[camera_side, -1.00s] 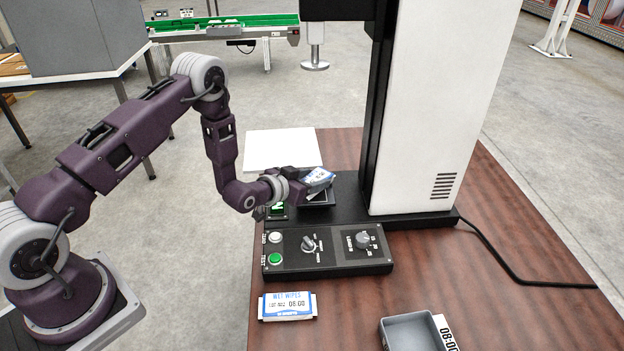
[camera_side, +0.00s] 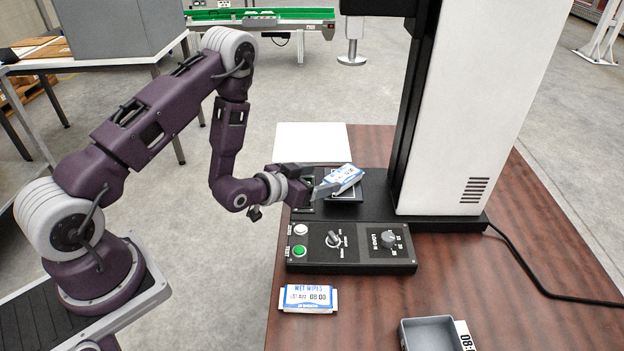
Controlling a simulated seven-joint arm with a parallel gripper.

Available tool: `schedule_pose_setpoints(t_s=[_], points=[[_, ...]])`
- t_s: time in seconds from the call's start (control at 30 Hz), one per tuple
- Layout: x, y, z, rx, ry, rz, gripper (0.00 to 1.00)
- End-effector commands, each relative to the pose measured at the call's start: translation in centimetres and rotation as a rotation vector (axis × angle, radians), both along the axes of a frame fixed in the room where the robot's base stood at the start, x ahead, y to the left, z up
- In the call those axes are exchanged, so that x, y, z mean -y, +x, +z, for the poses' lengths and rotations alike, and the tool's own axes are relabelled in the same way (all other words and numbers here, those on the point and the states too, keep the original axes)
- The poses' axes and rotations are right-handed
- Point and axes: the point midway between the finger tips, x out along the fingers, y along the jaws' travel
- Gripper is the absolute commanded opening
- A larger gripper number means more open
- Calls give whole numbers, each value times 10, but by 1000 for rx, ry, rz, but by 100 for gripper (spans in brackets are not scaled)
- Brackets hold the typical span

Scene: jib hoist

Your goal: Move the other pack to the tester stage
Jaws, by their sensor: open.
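One blue-and-white wipes pack (camera_side: 347,178) is at the dark square tester stage (camera_side: 345,197), turned at an angle and looking tilted. I cannot tell whether it rests fully on the stage. My gripper (camera_side: 319,181) is open at the pack's left end, its fingers pointing right; whether they touch the pack is unclear.
The control panel (camera_side: 350,248) with knobs and buttons stands before the stage. The tall white tester column (camera_side: 470,110) rises behind it to the right. A grey tray (camera_side: 430,335) with an 08: label sits at the front. A white board (camera_side: 312,140) lies at the back left.

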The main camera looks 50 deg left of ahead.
Motion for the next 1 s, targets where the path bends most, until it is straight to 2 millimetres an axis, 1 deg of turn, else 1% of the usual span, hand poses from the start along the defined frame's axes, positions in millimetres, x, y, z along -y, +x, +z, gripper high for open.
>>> schedule_pose_setpoints(t_s=[0.03,0.1,0.2,0.37,0.43,0.47,0.57,0.6,0.67,0.7,0.77,0.8,0.83,0.87,0.9,0.97,1.0], points=[[0,-9,3,-3,-1,0,72],[0,-18,7,-2,0,1,72],[0,-25,11,0,1,1,72],[0,-26,13,1,2,0,72],[1,-21,22,-10,10,-4,72],[1,-18,29,-21,16,-8,72],[3,-10,65,-87,44,-13,72],[5,-11,84,-123,55,-12,72],[8,-18,112,-180,68,-7,72],[10,-27,132,-221,73,-2,72],[14,-48,162,-281,75,7,72],[17,-67,181,-322,73,14,72],[21,-84,194,-354,69,18,72],[24,-102,206,-386,63,21,72],[29,-129,221,-428,55,24,72],[36,-173,238,-489,41,23,72],[41,-201,245,-526,31,21,72]])
